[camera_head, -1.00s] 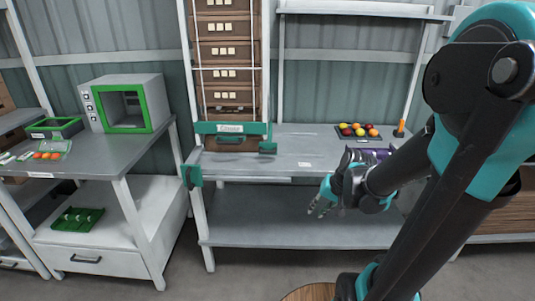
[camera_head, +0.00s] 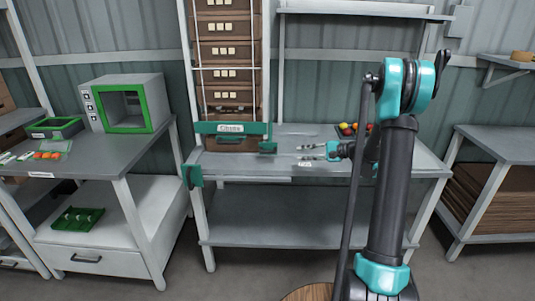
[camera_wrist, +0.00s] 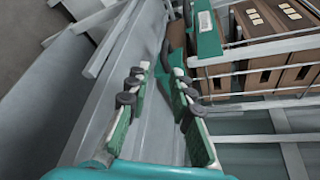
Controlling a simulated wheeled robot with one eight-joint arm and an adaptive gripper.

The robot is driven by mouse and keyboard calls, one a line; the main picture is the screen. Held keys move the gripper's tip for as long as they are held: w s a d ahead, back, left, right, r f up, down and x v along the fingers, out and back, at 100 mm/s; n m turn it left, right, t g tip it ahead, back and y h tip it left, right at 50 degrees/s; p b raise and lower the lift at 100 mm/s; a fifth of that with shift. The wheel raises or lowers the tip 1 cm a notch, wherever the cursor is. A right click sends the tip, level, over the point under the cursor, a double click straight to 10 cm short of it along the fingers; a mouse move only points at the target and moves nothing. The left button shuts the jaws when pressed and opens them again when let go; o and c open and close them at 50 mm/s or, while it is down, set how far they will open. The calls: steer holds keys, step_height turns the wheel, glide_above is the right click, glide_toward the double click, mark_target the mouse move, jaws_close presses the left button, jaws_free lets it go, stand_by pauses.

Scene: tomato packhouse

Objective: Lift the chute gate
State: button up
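The chute gate (camera_head: 231,128) is a teal bar with a white label, set across the foot of a tall rack of brown crates. A dark handle shows on the brown front just below it, and the gate is down. In the wrist view the teal gate (camera_wrist: 208,42) is beyond the fingers, at the upper right of centre. My gripper (camera_head: 300,152) points left above the grey bench, to the right of the gate and apart from it. In the wrist view my gripper (camera_wrist: 160,70) has its fingers spread with nothing between them.
The grey bench (camera_head: 300,172) is mostly clear near the gate. A tray of coloured fruit (camera_head: 348,128) lies behind my arm, partly hidden. A second teal bracket (camera_head: 192,176) hangs at the bench's left front corner. A green-framed box (camera_head: 130,105) stands on the left table.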

mark_target(272, 152)
steer(key=shift+y, duration=0.3)
steer(key=x, duration=0.5)
steer(key=w+x, duration=0.1)
steer(key=x, duration=1.1)
steer(key=shift+w+d, duration=0.1)
steer(key=shift+w, duration=0.1)
jaws_close()
